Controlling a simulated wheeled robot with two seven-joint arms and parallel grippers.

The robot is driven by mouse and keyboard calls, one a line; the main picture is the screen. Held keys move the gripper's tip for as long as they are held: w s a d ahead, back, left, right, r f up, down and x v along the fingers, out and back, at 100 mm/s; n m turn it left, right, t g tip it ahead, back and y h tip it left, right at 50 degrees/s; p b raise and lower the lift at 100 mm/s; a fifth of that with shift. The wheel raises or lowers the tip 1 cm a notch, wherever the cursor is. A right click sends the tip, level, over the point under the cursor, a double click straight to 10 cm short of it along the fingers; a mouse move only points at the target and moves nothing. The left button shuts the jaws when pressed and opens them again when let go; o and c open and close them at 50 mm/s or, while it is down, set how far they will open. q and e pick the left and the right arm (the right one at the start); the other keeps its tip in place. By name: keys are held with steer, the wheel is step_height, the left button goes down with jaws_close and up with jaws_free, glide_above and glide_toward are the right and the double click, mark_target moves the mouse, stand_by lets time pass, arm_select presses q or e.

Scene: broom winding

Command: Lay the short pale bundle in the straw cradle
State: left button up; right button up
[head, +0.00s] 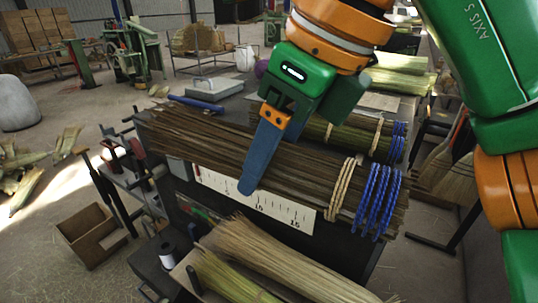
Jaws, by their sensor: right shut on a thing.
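My right gripper (247,184) comes down from the top, with one blue finger showing across the near side of a long brown straw bundle (290,175). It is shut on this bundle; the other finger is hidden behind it. The brown bundle has beige and blue cords near its right end. A pale straw bundle (295,262) lies at the bottom, nearer the camera, beside a greener one (232,280); both are cut off by the frame edge. I cannot make out for sure which support is the straw cradle. My left gripper is out of view.
A white scale board (260,205) runs along the bench front below the brown bundle. Another tied bundle (345,135) lies behind. A spool (170,256) stands at lower left, and an open cardboard box (95,235) is on the floor. Brooms (455,165) stand at right.

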steer(key=s+d+f+n+g+h, duration=0.1)
steer(key=d+f+n, duration=0.3)
steer(key=f+n, duration=0.4)
steer(key=d+f+n+g+h, duration=0.1)
steer(key=d+f+n+g, duration=0.2)
steer(key=d+f+n, duration=0.2)
steer(key=s+d+f+n+g+h, duration=0.1)
steer(key=d+f+n, duration=0.4)
steer(key=f+n, duration=0.6)
step_height(320, 180, down, 2)
steer(key=shift+s+f+n+g+h, duration=0.1)
steer(key=shift+s+n+g+h, duration=0.25)
steer(key=shift+g, duration=0.55)
steer(key=shift+d, duration=0.1)
